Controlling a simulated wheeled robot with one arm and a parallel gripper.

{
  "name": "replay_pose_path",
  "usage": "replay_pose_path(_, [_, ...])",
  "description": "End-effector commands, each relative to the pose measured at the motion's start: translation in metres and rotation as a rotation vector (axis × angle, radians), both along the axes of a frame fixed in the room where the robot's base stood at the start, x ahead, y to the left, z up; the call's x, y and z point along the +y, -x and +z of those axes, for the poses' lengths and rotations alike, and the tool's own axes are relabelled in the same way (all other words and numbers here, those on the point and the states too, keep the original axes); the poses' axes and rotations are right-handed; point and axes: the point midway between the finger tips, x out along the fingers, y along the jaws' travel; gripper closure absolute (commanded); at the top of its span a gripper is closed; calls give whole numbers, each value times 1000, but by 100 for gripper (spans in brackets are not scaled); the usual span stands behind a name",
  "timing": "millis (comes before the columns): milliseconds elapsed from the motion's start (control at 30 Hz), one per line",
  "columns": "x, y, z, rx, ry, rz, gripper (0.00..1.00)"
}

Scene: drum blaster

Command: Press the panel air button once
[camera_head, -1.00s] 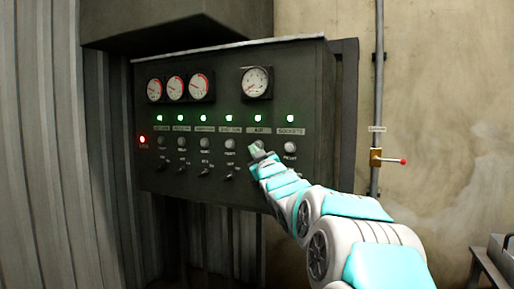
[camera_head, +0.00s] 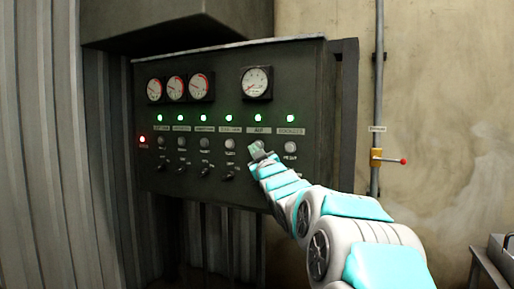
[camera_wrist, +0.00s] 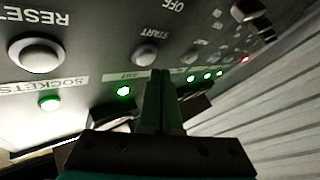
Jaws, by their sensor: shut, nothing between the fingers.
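The dark control panel (camera_head: 215,105) shows in the head view with a row of round pale buttons under green lamps. The air button (camera_head: 259,143) is under the AIR label (camera_head: 259,130) and is partly covered by my gripper. In the wrist view the air button (camera_wrist: 145,54) is a pale dome marked START, beside the AIR label and its lit green lamp (camera_wrist: 123,90). My gripper (camera_head: 256,150) is shut and empty, its fingertips (camera_wrist: 161,72) right by this button. I cannot tell whether they touch it.
The sockets reset button (camera_wrist: 36,52) is beside the air button, with its own green lamp. Several switches (camera_head: 205,171) line the panel's lower row. Gauges (camera_head: 256,83) sit above. A pipe with a red-tipped valve handle (camera_head: 390,160) runs down the wall at right.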

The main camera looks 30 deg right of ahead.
Motion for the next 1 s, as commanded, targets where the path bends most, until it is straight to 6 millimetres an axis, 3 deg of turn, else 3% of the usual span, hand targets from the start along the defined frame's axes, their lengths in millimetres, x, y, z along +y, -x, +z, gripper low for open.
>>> replay_pose_path(1000, [-7,-5,0,1,0,0,100])
